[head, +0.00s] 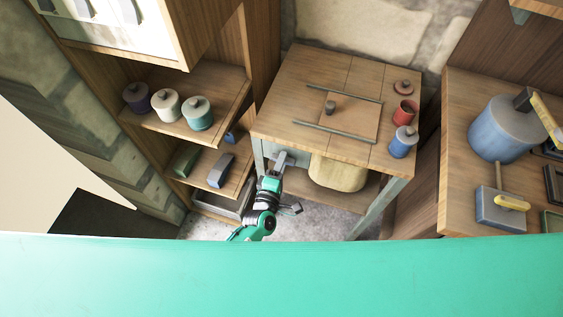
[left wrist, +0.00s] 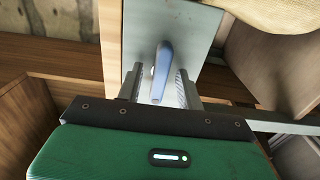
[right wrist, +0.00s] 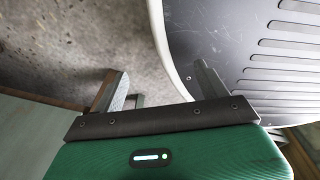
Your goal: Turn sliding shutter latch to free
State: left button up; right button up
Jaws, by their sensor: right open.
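The sliding shutter (head: 345,119) appears to be the square panel with a dark knob (head: 331,107) between two rails on the wooden table (head: 284,112). In the left wrist view, a blue-grey lever (left wrist: 162,70), which looks like the latch, stands on a pale grey plate (left wrist: 190,28). My left gripper (left wrist: 161,88) is open, with one finger on each side of the lever and gaps visible. In the head view my left gripper (head: 284,160) is at the table's front left, below the top. My right gripper (right wrist: 157,88) is open and empty above a grey floor.
A beige sack-like thing (head: 338,172) sits under the tabletop. A red cup (head: 404,112) and blue jar (head: 403,142) stand on the table's right. Shelves with several jars (head: 166,105) are at left; a bench with a large blue canister (head: 500,130) is at right.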

pick_arm(q)
grip_shut()
pick_arm(e)
jog(key=shift+s+a, duration=0.15)
jog(key=shift+a, duration=0.7)
